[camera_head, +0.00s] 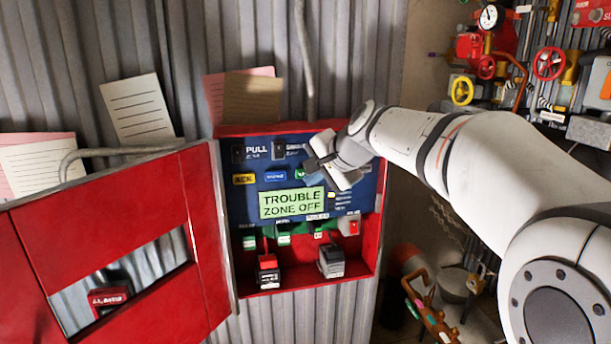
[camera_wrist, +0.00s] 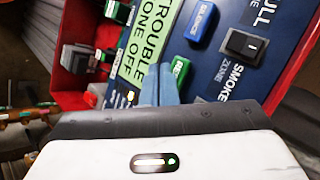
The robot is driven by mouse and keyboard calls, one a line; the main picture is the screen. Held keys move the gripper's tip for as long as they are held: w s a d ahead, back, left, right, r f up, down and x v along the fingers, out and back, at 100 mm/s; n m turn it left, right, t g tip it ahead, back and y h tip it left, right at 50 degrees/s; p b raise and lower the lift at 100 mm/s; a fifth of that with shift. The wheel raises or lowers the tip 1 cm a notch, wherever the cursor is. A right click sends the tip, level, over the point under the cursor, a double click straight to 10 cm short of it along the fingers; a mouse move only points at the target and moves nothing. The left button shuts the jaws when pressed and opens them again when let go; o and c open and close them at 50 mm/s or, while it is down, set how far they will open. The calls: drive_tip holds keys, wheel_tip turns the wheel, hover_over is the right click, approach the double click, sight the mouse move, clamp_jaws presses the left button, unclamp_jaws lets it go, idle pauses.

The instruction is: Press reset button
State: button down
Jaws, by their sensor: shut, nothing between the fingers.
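The green reset button (camera_wrist: 177,72) is on the blue panel, beside the blue silence button (camera_wrist: 203,18). Its lettering is partly covered by my fingers in the wrist view. In the head view only a sliver of the green button (camera_head: 299,174) shows left of my gripper (camera_head: 314,176). My gripper is shut and empty, its fingertips (camera_wrist: 160,72) pointing at the panel right by the green button. I cannot tell whether they touch it. The green display (camera_head: 292,203) reads "TROUBLE ZONE OFF".
The yellow ACK button (camera_head: 244,179) and a black rocker switch (camera_wrist: 243,44) are on the same panel. The red box's door (camera_head: 110,215) hangs open at left. Two battery-like blocks (camera_head: 268,270) sit low inside. Valves and pipes (camera_head: 549,63) are at the right.

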drive_tip(key=s+b, duration=0.1)
drive_tip(key=s, duration=0.1)
drive_tip(key=s+d+b, duration=0.1)
drive_tip(key=s, duration=0.2)
drive_tip(key=shift+d, duration=0.2)
drive_tip(key=shift+w, duration=0.1)
idle(0.5)
drive_tip(key=s+d+f+n+g+h, duration=0.2)
drive_tip(key=s+d+f, duration=0.5)
drive_tip(key=s+f, duration=0.4)
drive_tip(key=s+d+f+n+g+h, duration=0.2)
drive_tip(key=s+d+f+n+h, duration=0.2)
drive_tip(key=s+d+f, duration=0.4)
drive_tip(key=s+f+n, duration=0.1)
drive_tip(key=s+f, duration=0.2)
drive_tip(key=s, duration=0.2)
drive_tip(key=shift+s+f+n+g, duration=0.2)
drive_tip(key=shift+s+n+g, duration=0.1)
drive_tip(key=shift+n+g, duration=0.1)
